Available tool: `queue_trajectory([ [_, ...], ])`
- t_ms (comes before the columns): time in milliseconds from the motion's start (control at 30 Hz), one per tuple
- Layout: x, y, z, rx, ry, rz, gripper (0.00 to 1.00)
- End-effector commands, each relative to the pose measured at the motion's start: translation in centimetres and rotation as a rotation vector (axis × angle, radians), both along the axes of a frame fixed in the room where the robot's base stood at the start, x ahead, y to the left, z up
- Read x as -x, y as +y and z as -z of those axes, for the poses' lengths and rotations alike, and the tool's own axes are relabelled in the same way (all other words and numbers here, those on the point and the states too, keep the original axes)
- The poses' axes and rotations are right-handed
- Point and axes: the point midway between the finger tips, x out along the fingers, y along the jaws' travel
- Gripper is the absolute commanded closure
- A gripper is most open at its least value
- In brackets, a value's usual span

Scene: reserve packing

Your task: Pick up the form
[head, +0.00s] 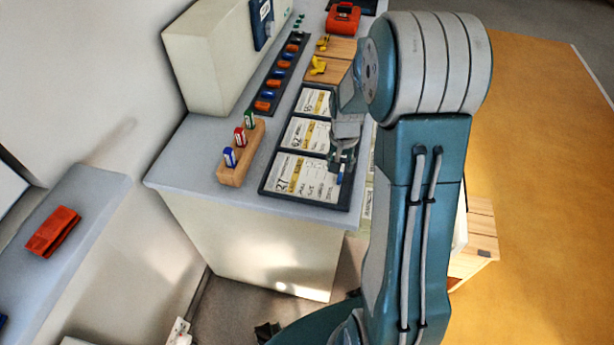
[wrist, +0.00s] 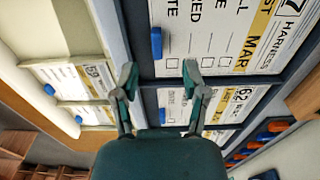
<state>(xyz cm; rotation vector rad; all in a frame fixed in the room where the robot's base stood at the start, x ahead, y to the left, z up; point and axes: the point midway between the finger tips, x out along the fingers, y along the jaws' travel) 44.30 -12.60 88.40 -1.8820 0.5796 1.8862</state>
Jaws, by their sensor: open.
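Several white forms with yellow bands lie in a dark three-part tray (head: 268,192) on the counter. The nearest form, marked 27 (head: 300,180), has a blue tab (head: 340,179) at its right end; this form (wrist: 215,35) and its blue tab (wrist: 156,43) also show in the wrist view. Behind it lie the form marked 62 (head: 303,134) and a third form (head: 315,101). My gripper (head: 342,155) is above the tray's right side, partly covering the forms' right ends. In the wrist view my gripper (wrist: 160,74) is open and empty, its fingers apart near the divider between forms 27 and 62.
A wooden block (head: 233,176) with blue, red and green markers stands left of the tray. Behind are a rack (head: 271,92) of orange and blue pieces, yellow items (head: 317,66) and a red case (head: 342,18). More forms (wrist: 70,78) show left in the wrist view.

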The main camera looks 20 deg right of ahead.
Motion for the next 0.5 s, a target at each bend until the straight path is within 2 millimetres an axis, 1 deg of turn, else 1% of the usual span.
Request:
queue_trajectory([
  [133, 0.3, 0.1, 1.3, -0.002, 0.002, 0.0, 0.43],
  [267, 0.9, 0.5, 3.4, -0.001, 0.004, 0.0, 0.43],
  [333, 0.8, 0.5, 4.4, -0.001, 0.002, 0.0, 0.43],
  [400, 0.8, 0.5, 5.1, -0.001, 0.001, 0.0, 0.43],
  [500, 0.8, 0.5, 5.4, 0.0, -0.002, 0.0, 0.43],
])
